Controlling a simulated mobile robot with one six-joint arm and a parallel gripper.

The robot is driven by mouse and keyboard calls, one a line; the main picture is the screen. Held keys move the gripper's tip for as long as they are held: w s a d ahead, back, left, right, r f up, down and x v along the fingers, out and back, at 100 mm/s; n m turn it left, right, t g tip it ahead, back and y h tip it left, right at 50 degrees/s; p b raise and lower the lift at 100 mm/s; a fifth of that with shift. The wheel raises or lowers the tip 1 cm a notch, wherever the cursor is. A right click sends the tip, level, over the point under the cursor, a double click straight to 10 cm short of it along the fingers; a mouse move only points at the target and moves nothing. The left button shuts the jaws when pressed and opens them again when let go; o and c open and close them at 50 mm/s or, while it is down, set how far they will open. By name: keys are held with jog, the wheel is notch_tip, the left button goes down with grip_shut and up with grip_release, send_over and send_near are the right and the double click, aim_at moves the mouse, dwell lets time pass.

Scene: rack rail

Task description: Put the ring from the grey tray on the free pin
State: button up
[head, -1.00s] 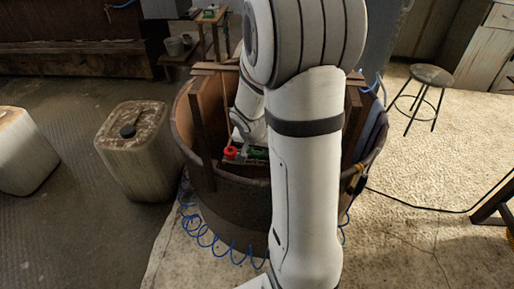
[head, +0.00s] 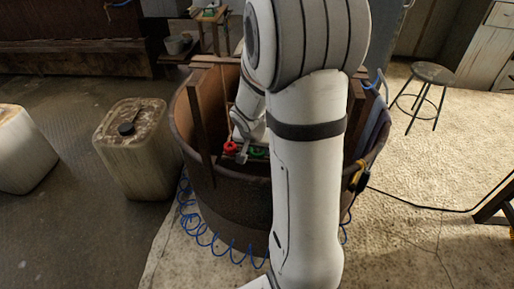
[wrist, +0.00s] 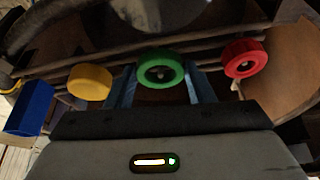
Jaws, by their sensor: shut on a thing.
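My gripper (wrist: 160,88) has its two bluish fingers on either side of a green ring (wrist: 147,56), shut on it. A small grey spot shows in the ring's dark hole; I cannot tell whether it is a pin through it. A red ring (wrist: 236,67) is to the right with a grey centre, and a yellow ring (wrist: 90,82) is to the left, both apart from the fingers. In the head view the red ring (head: 231,148) and green ring (head: 259,152) show low inside the barrel, partly behind my arm. I cannot make out the grey tray or a free pin.
A round rusty barrel (head: 228,205) with upright boards surrounds the work area. Dark rails run behind the rings in the wrist view. A blue box (wrist: 28,108) is at the left there. A canister (head: 140,155) stands left of the barrel and a stool (head: 432,73) to the right.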

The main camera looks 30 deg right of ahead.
jog(key=o, duration=1)
jog(key=shift+o, duration=0.2)
jog(key=s+a+r+n+y+p, duration=0.1)
jog(key=s+a+r+p, duration=0.3)
jog(key=r, duration=0.5)
jog(key=s+a+r+n+y+p, duration=0.1)
jog(key=s+a+r+n+p, duration=0.3)
jog(key=s+r+p, duration=0.3)
jog(key=s+a+r+n+p, duration=0.3)
jog(key=s+a+r+p, duration=0.2)
jog(key=r, duration=0.8)
jog(key=shift+s+a+r+g+y, duration=0.25)
jog(key=shift+s+g+y, duration=0.15)
jog(key=shift+s, duration=0.75)
